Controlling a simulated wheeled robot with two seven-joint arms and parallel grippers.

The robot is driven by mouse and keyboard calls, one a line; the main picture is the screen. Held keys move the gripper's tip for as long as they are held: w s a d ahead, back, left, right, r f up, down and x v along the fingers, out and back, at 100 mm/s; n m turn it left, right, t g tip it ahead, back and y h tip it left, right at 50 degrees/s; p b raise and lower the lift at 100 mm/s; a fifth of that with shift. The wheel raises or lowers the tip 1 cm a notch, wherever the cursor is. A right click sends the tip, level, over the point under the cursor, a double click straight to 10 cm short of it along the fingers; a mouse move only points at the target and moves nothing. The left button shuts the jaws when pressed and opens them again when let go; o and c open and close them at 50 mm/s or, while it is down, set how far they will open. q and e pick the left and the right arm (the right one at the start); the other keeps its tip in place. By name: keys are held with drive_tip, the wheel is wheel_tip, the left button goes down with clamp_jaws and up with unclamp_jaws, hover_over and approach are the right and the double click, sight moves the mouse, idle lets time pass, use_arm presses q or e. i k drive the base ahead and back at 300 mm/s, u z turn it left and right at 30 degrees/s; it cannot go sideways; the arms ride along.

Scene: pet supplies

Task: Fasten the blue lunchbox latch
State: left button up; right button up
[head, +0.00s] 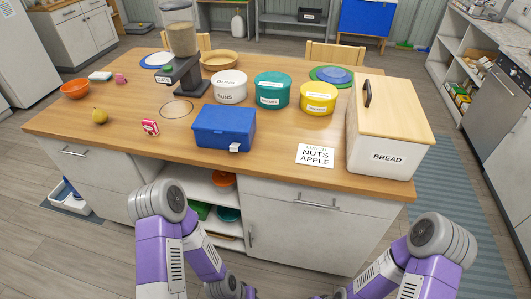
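The blue lunchbox (222,128) stands near the front edge of the wooden table, left of the middle. Its lid looks down. A small white latch tab (235,147) sticks out at the lower right of its front face. The view is too small to tell whether the latch is caught. Both my arms show at the bottom of the head view, bent below table height and apart from the lunchbox. My left and right grippers are both out of the picture.
A card reading lunch, nuts, apple (315,155) lies right of the lunchbox, beside a bread box (388,135). White (230,88), teal (272,90) and yellow (318,98) tubs stand behind.

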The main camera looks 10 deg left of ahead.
sight(233, 147)
drive_tip(key=z, duration=1.4)
drive_tip(key=k, duration=1.1)
drive_tip(key=u, duration=1.3)
drive_tip(key=i, duration=0.5)
